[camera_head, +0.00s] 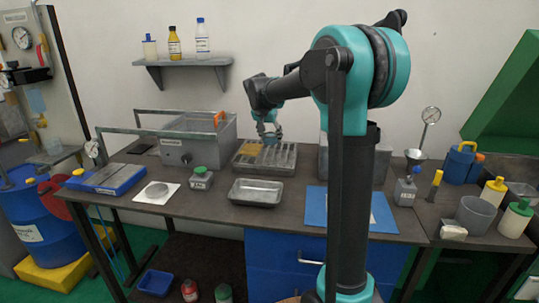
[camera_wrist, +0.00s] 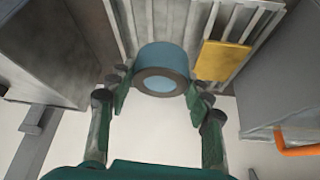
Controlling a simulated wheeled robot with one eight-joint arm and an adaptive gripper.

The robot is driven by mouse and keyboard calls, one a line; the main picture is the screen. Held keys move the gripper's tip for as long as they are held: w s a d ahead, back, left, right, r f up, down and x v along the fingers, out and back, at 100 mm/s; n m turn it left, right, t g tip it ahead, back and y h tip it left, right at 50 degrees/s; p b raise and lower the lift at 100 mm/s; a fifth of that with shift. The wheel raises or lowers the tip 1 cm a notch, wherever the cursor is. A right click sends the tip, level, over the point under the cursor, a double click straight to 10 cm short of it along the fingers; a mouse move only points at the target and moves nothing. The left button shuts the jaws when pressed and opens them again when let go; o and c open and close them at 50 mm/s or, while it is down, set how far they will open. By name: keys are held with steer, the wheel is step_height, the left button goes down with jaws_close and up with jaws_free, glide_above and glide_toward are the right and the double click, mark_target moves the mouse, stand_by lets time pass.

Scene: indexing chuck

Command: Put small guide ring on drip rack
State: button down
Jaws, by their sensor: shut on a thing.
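My gripper (camera_head: 269,138) is over the drip rack (camera_head: 266,168), a grey slotted tray at the back middle of the bench. In the wrist view, my gripper (camera_wrist: 158,98) is shut on the small guide ring (camera_wrist: 162,57), a short blue-grey cylinder with a dark rim around its opening. The fingers press it from both sides. The ribs of the drip rack (camera_wrist: 197,18) show behind the ring. I cannot tell whether the ring touches the ribs. In the head view the ring is too small to make out clearly.
A yellow piece (camera_wrist: 222,61) lies on the rack beside the ring. A grey tank (camera_head: 183,151) stands left of the rack and a grey box (camera_head: 380,165) right of it, partly behind my arm. An empty metal tray (camera_head: 256,191) lies in front.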

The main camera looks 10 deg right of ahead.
mark_target(272, 159)
steer(key=shift+f, duration=4.1)
steer(key=c, duration=0.7)
jaws_free()
steer(key=shift+f, duration=0.1)
steer(key=v, duration=1.2)
steer(key=shift+d, duration=0.1)
